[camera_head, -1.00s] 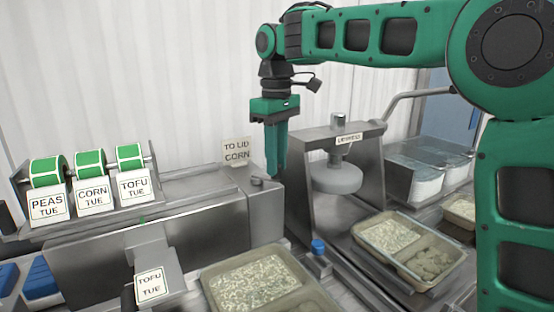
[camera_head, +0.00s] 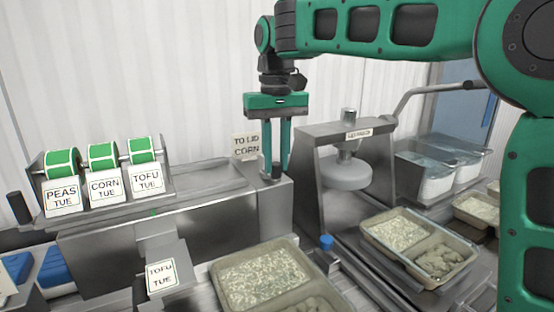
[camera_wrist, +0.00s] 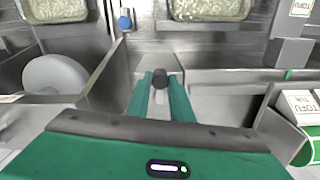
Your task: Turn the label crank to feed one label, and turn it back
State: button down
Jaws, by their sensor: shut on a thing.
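My gripper (camera_head: 276,172) points down at the right end of the steel label dispenser (camera_head: 150,248). Its two green fingers are shut on a dark round knob, the label crank's handle (camera_wrist: 159,79), seen between the fingertips in the wrist view. In the head view the fingers partly hide the handle. Three green label rolls stand at the dispenser's left, above cards reading PEAS TUE (camera_head: 62,198), CORN TUE (camera_head: 105,187) and TOFU TUE (camera_head: 147,179). A label reading TOFU TUE (camera_head: 161,275) lies on the front outlet plate.
A lid press (camera_head: 330,128) with a round grey head stands close to the right of my gripper. A rice tray (camera_head: 218,290) lies in front, and a blue knob (camera_head: 326,241) beside it. A card reading TO LID CORN (camera_head: 246,144) stands just behind the crank.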

aim_at(276, 163)
jog(key=shift+w, duration=0.15)
jog(key=c, duration=1.6)
grip_release()
jog(key=shift+o, duration=0.2)
notch_tip(276, 163, up, 11)
jog(key=shift+f, duration=0.15)
